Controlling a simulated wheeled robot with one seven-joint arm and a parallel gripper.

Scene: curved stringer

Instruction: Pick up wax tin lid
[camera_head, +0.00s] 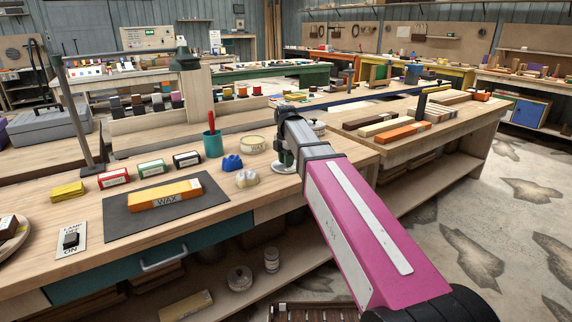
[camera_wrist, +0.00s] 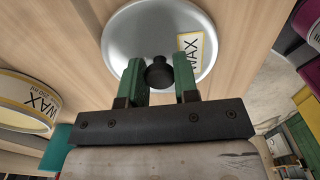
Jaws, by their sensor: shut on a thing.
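The wax tin lid is a round silver disc with a black knob and a yellow-edged WAX label; it fills the top middle of the wrist view (camera_wrist: 140,38). In the head view the lid (camera_head: 284,169) shows as a pale disc under my gripper (camera_head: 284,157), near the bench's right end. In the wrist view the green fingers of my gripper (camera_wrist: 159,72) are shut on the knob, one on each side. I cannot tell whether the lid touches the bench. The round wax tin (camera_head: 252,144) stands to the left, also at the left of the wrist view (camera_wrist: 27,103).
A teal cup (camera_head: 212,145), a blue lump (camera_head: 232,163) and a pale lump (camera_head: 246,179) stand left of my gripper. A wax block (camera_head: 165,195) lies on a dark mat (camera_head: 122,221). Several coloured bars lie on the right bench (camera_head: 440,137).

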